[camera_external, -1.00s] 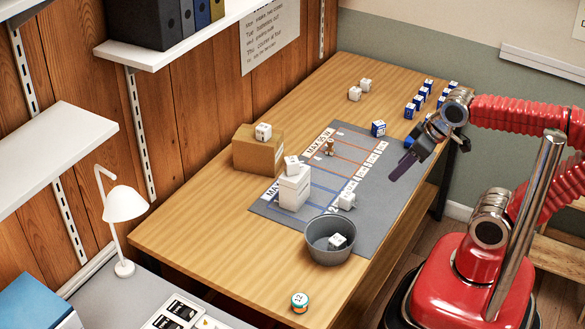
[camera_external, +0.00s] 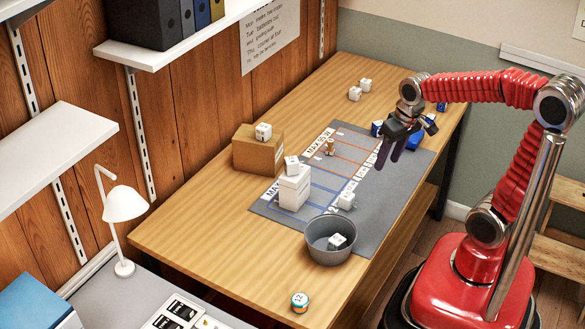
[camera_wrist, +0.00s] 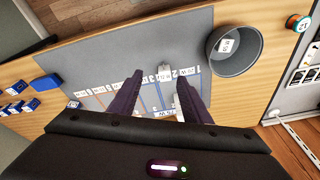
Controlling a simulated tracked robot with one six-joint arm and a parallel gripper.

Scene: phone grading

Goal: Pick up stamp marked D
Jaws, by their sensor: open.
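No letter D is readable in either view, so I cannot tell which block is the stamp marked D. Small blue-and-white blocks stand at the far end of the table; one blue block (camera_external: 377,129) shows beside my gripper. In the wrist view a larger blue block (camera_wrist: 46,82) lies at the mat's left edge, with several smaller blue blocks (camera_wrist: 18,87) further left. White lettered cubes are spread about, one at the mat's near side (camera_external: 346,200). My gripper (camera_external: 388,157) is open and empty, pointing down above the grey mat; its two dark fingers also show in the wrist view (camera_wrist: 160,78).
The grey mat (camera_external: 400,190) has printed lanes. A white stack (camera_external: 293,192) stands on it. A brown box (camera_external: 258,154) bears a white cube. A grey bucket (camera_external: 330,252) holds a white cube. A small round tin (camera_external: 299,303) stands at the near end. The table's near left is clear.

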